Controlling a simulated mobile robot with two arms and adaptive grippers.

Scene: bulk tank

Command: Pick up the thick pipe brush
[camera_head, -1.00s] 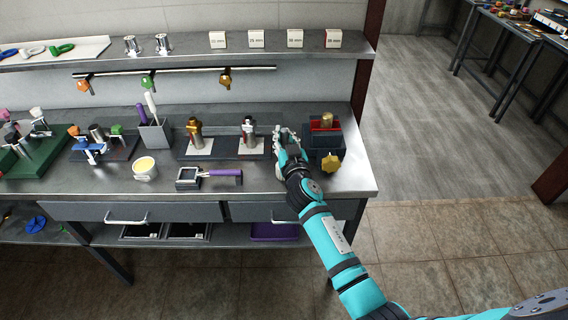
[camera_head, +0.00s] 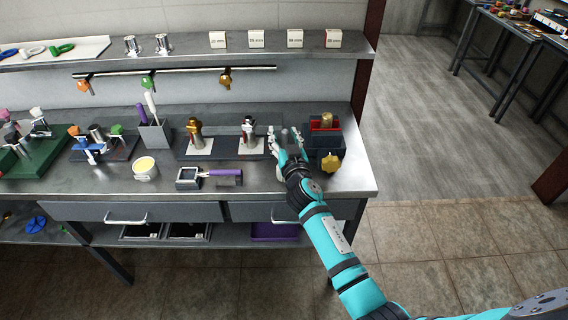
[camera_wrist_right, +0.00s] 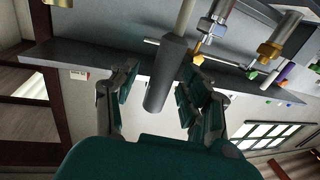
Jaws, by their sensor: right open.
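My right gripper (camera_head: 283,135) is over the right part of the bench, pointing away from me. In the right wrist view the right gripper (camera_wrist_right: 160,95) is open, with fingers apart on both sides of a thick dark grey cylinder (camera_wrist_right: 168,75). A thinner pale rod (camera_wrist_right: 186,16) continues from this cylinder. It looks like a brush handle, but no bristles show, so I cannot tell surely that it is the thick pipe brush. In the head view the hand mostly hides it. A grey holder (camera_head: 155,136) carries purple and white handles. My left gripper is not in view.
Close left of the hand stands a silver fitting (camera_head: 249,130), then a brass fitting (camera_head: 195,130). A purple-handled tool (camera_head: 222,173) lies in front.

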